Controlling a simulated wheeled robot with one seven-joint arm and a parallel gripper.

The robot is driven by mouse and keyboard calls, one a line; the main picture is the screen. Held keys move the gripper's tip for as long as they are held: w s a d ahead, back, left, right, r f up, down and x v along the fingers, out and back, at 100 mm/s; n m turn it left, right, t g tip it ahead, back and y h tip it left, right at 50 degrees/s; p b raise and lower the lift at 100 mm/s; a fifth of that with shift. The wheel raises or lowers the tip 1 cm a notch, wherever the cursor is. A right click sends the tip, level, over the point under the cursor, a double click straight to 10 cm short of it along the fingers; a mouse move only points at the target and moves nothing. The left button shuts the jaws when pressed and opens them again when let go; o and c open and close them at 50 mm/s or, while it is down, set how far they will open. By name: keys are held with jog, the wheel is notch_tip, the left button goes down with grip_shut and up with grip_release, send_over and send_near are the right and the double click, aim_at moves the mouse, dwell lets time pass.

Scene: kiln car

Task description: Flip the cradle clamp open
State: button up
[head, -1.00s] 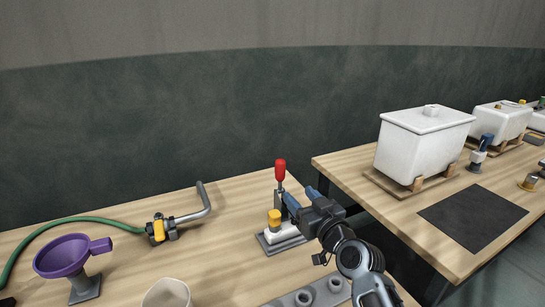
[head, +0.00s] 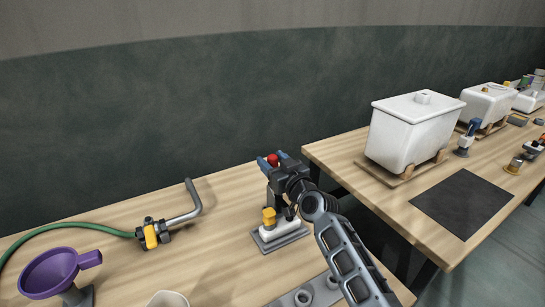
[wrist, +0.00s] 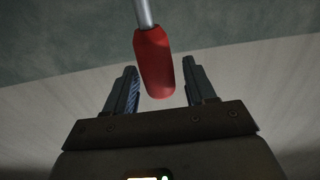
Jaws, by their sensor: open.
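The cradle clamp (head: 283,236) stands on the near wooden table, with a grey base plate and a yellow part (head: 268,217) on its left side. In the wrist view the red handle (wrist: 155,65), on a grey rod, lies between the two blue-padded fingers of my gripper (wrist: 160,88). The fingers are open, with a gap on both sides of the handle. My gripper and arm hide the clamp's upright part in the head view.
A valve with a yellow lever (head: 150,236), a bent pipe and a green hose (head: 80,229) lies to the left. A purple funnel (head: 50,273) stands front left. A white lidded tank (head: 412,135) is on the right table.

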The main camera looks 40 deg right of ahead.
jog(key=shift+w+d, duration=0.1)
jog(key=shift+w, duration=0.1)
grip_shut()
dwell(0.5)
